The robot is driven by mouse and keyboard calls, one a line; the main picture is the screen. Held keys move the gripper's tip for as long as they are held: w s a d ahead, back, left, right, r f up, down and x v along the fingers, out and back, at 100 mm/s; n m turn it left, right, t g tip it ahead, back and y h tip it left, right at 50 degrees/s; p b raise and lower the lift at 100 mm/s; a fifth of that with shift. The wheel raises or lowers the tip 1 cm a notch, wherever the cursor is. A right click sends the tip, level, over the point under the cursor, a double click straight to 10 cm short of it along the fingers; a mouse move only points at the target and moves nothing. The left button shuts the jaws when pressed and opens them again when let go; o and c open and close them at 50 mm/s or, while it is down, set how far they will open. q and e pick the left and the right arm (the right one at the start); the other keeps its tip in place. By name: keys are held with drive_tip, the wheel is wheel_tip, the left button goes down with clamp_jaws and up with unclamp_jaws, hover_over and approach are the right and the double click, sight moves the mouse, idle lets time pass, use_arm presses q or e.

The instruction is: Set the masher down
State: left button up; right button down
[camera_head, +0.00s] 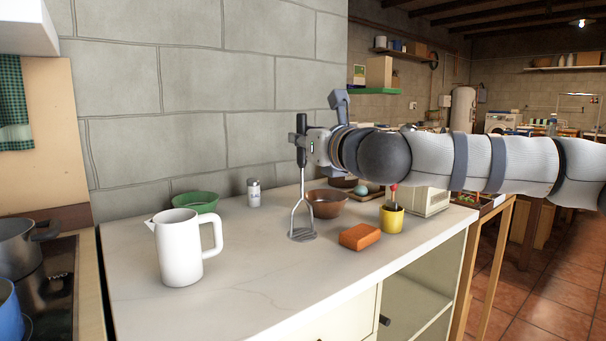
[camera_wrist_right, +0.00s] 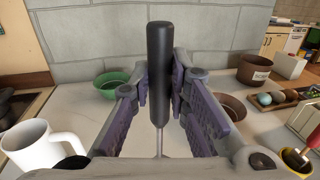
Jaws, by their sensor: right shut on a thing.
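The masher (camera_head: 301,207) has a black handle and a grey metal shaft that splits to a flat slotted head. It hangs upright in the head view, its head at or just above the white countertop (camera_head: 255,263); I cannot tell whether it touches. My right gripper (camera_head: 302,147) is shut on the black handle. In the right wrist view the handle (camera_wrist_right: 160,70) stands upright between the purple-padded fingers (camera_wrist_right: 160,98), and the masher's head is hidden. My left gripper is not in view.
A white pitcher (camera_head: 179,250) stands left on the counter. A green bowl (camera_head: 196,202), a salt shaker (camera_head: 254,192) and a brown bowl (camera_head: 327,204) stand behind. An orange sponge (camera_head: 360,237) and a yellow cup (camera_head: 391,219) are right of the masher. The front middle counter is clear.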

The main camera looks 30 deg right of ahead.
sight(302, 178)
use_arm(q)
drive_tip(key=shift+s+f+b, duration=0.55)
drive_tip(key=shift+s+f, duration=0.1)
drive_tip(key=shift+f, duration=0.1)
use_arm(e)
drive_tip(key=f, duration=0.1)
drive_tip(key=w+d+f, duration=0.1)
drive_tip(key=f, duration=0.3)
drive_tip(key=shift+w+d, duration=0.15)
drive_tip(key=shift+w, duration=0.05)
drive_tip(key=shift+f, duration=0.2)
drive_tip(key=c, duration=1.5)
unclamp_jaws()
drive_tip(key=shift+c, duration=0.2)
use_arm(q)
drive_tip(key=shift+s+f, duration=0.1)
